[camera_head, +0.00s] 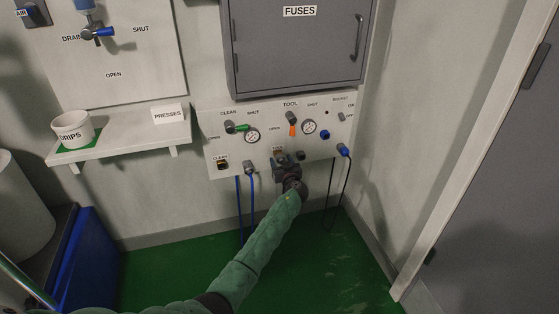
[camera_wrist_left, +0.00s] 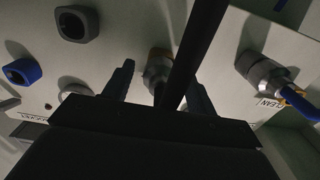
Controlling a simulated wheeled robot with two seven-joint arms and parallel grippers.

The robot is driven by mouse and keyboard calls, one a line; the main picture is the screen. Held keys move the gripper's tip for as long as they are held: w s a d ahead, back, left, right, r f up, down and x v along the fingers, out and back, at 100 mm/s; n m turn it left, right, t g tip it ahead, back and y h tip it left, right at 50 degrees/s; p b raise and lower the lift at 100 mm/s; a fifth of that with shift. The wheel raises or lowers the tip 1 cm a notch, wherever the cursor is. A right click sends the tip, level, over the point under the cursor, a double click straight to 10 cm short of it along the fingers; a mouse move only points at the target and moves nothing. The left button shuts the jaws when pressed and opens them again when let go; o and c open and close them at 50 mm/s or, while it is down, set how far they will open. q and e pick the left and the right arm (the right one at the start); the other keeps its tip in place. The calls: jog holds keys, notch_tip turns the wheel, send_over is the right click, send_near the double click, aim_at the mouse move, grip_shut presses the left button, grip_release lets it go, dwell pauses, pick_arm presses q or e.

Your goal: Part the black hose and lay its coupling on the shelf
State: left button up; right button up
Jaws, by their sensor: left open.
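My left gripper (camera_head: 281,158) reaches up to the lower edge of the wall panel, at the port below the TOOL valve. In the left wrist view its two dark fingers (camera_wrist_left: 158,85) stand apart, on either side of a metal coupling (camera_wrist_left: 157,68) on the panel. A thick black hose (camera_wrist_left: 194,45) crosses close to the camera in front of the coupling; I cannot tell whether a finger touches either. In the head view the gripper hides that coupling. The pale shelf (camera_head: 135,143) is on the wall at left. My right gripper is not in view.
A white DRIPS pot (camera_head: 72,130) on a green mat and a PRESSES sign (camera_head: 168,113) stand on the shelf, with bare room between. A blue hose (camera_head: 250,185) hangs left of my gripper. A black cable (camera_head: 346,185) hangs at right. The FUSES box (camera_head: 298,50) is above.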

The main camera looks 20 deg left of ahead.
pick_arm(q)
jog(key=c, duration=0.7)
grip_shut()
jog(key=shift+b+v, duration=0.85)
jog(key=shift+v, duration=2.1)
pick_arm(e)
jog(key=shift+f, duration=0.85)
pick_arm(q)
jog(key=shift+s, duration=0.1)
jog(key=shift+b+v, duration=0.7)
jog(key=shift+v, duration=1.25)
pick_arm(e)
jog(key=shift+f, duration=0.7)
pick_arm(q)
jog(key=shift+d, duration=0.1)
